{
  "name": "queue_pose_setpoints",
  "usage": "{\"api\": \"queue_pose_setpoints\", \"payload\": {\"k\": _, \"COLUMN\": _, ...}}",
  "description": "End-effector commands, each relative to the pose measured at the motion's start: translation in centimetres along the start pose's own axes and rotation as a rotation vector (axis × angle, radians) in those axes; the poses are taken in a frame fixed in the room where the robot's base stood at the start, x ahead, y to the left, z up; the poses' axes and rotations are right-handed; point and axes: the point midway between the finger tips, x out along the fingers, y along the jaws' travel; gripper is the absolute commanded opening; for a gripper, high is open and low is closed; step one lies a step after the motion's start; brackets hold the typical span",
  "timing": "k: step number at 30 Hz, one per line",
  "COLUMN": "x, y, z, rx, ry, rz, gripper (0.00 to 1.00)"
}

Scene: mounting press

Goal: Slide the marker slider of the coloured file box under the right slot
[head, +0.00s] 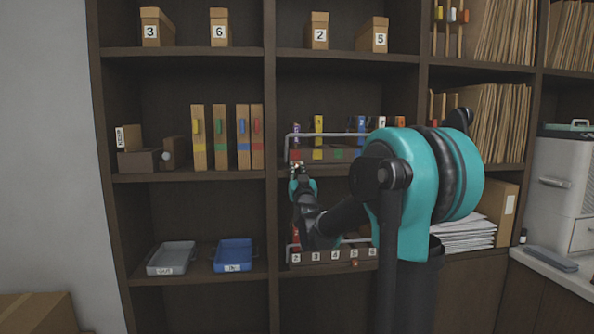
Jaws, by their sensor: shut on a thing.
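The coloured file box (317,155) stands on the middle shelf of the centre bay, with a metal rail above its front. Red, yellow and green labels show along its front; my arm hides its right part. Purple, yellow, blue and other tall pieces stand in it. My gripper (298,169) is at the lower left front edge of this box, below the red label. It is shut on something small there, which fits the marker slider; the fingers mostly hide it.
A numbered box (315,257) with a small orange-red knob (355,263) sits on the shelf below. Upright folders (228,150) with coloured tags stand to the left. A grey tray (171,258) and a blue tray (233,255) lie lower left.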

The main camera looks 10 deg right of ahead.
Motion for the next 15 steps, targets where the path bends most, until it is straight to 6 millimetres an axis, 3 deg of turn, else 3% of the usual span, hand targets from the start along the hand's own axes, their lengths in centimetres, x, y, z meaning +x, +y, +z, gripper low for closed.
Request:
{"api": "queue_pose_setpoints", "payload": {"k": 1, "x": -0.04, "y": -0.02, "z": 0.02, "rx": 0.0, "ry": 0.0, "rz": 0.0, "gripper": 0.0}}
{"api": "queue_pose_setpoints", "payload": {"k": 2, "x": -0.04, "y": -0.02, "z": 0.02, "rx": 0.001, "ry": 0.0, "rz": 0.0, "gripper": 0.2}}
{"api": "queue_pose_setpoints", "payload": {"k": 7, "x": -0.03, "y": -0.02, "z": 0.02, "rx": 0.001, "ry": 0.0, "rz": 0.0, "gripper": 0.4}}
{"api": "queue_pose_setpoints", "payload": {"k": 15, "x": -0.06, "y": -0.02, "z": 0.01, "rx": 0.001, "ry": 0.0, "rz": 0.0, "gripper": 0.4}}
